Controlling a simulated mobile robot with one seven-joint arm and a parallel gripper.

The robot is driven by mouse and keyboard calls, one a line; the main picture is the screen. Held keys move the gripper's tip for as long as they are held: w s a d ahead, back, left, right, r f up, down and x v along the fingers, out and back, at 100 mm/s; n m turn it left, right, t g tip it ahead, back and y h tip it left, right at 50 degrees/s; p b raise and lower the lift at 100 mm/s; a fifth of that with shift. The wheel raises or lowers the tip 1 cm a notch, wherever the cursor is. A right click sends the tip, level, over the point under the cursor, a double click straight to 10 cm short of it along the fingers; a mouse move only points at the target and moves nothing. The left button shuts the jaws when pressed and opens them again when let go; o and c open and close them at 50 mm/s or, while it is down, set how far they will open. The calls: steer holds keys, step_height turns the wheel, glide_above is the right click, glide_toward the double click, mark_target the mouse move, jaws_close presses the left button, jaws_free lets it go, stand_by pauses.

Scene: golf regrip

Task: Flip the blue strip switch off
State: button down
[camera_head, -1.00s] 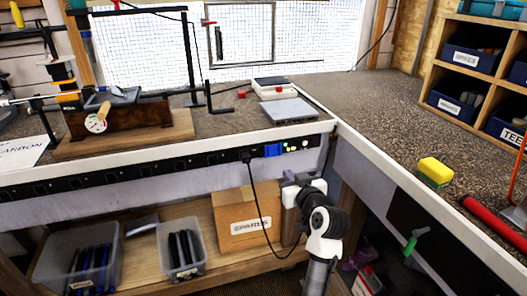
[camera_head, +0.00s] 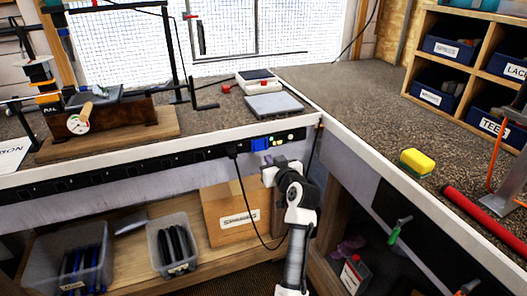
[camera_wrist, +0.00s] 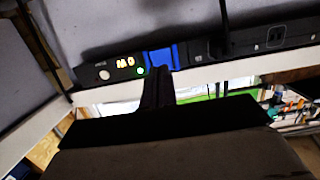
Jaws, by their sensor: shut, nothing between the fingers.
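The blue strip switch (camera_head: 260,144) sits on the black power strip (camera_head: 130,170) along the bench's front edge, left of the bench corner. In the wrist view the blue switch (camera_wrist: 162,58) is just beyond the fingertips, beside a small lit display and a green light. My gripper (camera_head: 268,160) is just below the switch in the head view. Its fingers (camera_wrist: 157,72) are together and empty, with their tips at the switch's lower edge in the wrist picture. I cannot tell whether they touch it. The switch's tilt is not clear.
A black plug with a cord (camera_head: 240,190) hangs from the strip just left of the switch. A cardboard box (camera_head: 228,213) and clear bins (camera_head: 172,245) stand on the shelf below. A grey scale (camera_head: 274,106) lies on the bench above.

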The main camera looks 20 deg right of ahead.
mark_target(260, 150)
steer(key=w, duration=0.4)
steer(key=w+f+p, duration=0.1)
steer(key=shift+w+a, duration=0.15)
steer(key=shift+w, duration=0.25)
steer(key=shift+f, duration=0.1)
steer(key=shift+w+t+b, duration=0.2)
steer(key=shift+t+b, duration=0.1)
steer(key=shift+b, duration=0.75)
